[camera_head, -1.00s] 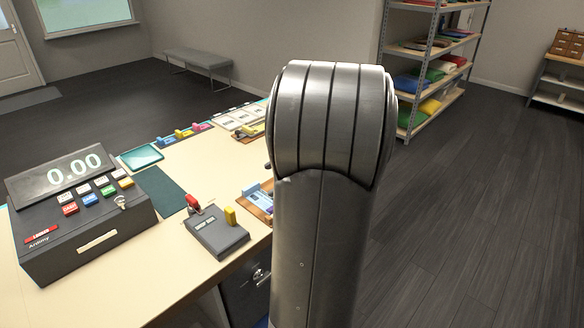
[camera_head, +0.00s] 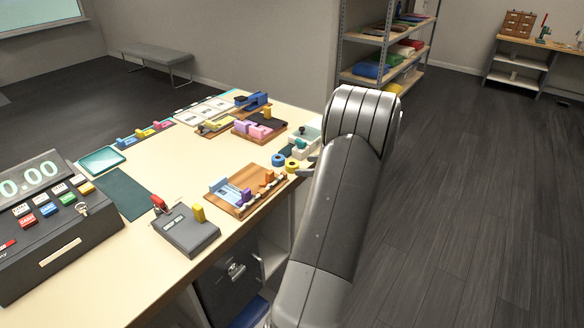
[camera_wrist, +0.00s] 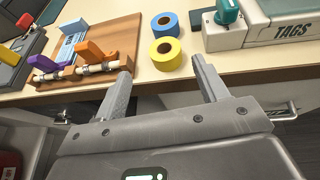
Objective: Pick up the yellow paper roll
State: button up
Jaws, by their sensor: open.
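The yellow paper roll (camera_wrist: 167,53) lies flat near the table's front edge in the wrist view, with a dark hole in its middle. It also shows small in the head view (camera_head: 292,165), beside my arm. My gripper (camera_wrist: 160,75) is open and empty. Its two fingers point toward the table edge, and the yellow roll appears between and just beyond the fingertips, apart from them. A blue roll (camera_wrist: 165,25) lies right behind the yellow one. In the head view my arm hides the fingers, apart from a small grey part.
A wooden tray (camera_wrist: 122,38) with orange and purple pieces is left of the rolls. A box marked TAGS (camera_wrist: 285,28) and a green-knobbed device (camera_wrist: 226,30) are to the right.

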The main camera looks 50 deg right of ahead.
aim_at(295, 165)
jog(key=x, duration=0.6)
jog(key=shift+d+f, duration=0.1)
jog(key=shift+d, duration=0.25)
jog(key=shift+c, duration=0.2)
jog(key=c, duration=1)
jog(key=shift+c, duration=0.2)
